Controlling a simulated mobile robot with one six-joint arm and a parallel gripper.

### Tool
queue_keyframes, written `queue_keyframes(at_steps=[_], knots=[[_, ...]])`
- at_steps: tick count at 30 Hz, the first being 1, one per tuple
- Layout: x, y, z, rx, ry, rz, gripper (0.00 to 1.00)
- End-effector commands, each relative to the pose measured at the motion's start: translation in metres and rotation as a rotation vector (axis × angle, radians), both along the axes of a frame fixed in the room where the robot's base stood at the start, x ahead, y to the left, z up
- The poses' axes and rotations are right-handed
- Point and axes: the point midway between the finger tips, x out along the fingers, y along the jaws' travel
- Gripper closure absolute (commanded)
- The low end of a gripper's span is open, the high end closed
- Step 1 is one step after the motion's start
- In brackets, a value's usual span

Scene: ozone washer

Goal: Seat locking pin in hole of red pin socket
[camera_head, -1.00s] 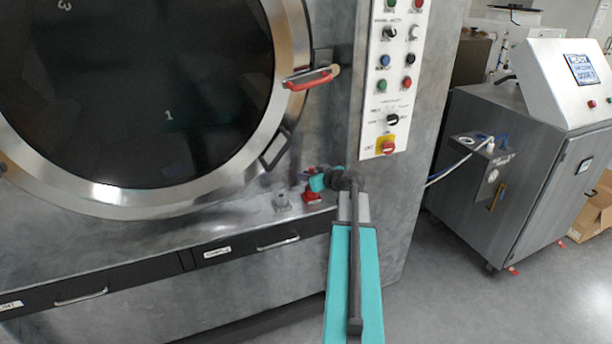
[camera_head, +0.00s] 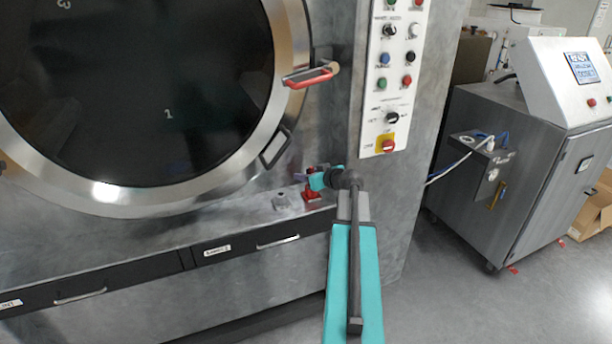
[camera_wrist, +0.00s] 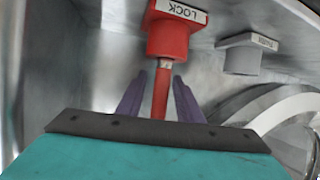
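The red pin socket (camera_wrist: 170,35), labelled LOCK, appears inverted at the top of the wrist view. In the head view the socket (camera_head: 313,193) sits on the ledge below the round door. The red locking pin (camera_wrist: 161,95) is in line with the socket, its pale end meeting the socket; how deep it sits is hidden. My gripper (camera_wrist: 160,77) has a purple finger on each side of the pin, with narrow gaps visible, so it looks open around it. In the head view my gripper (camera_head: 303,177) is at the pin, just above the socket.
A grey socket (camera_wrist: 245,53) with a label stands beside the red one; it also shows in the head view (camera_head: 282,202). The round door (camera_head: 165,200) and its red-handled latch (camera_head: 310,77) are close above. A control panel (camera_head: 391,75) is to the right.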

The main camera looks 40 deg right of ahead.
Motion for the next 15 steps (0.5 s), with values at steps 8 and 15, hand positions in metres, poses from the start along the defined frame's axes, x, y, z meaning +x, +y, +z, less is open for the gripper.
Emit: queue_keyframes(at_steps=[8, 15], knots=[[-0.015, 0.003, 0.007, -0.001, -0.001, -0.002, 0.67], [-0.045, 0.008, 0.018, -0.001, -0.001, -0.001, 0.67]])
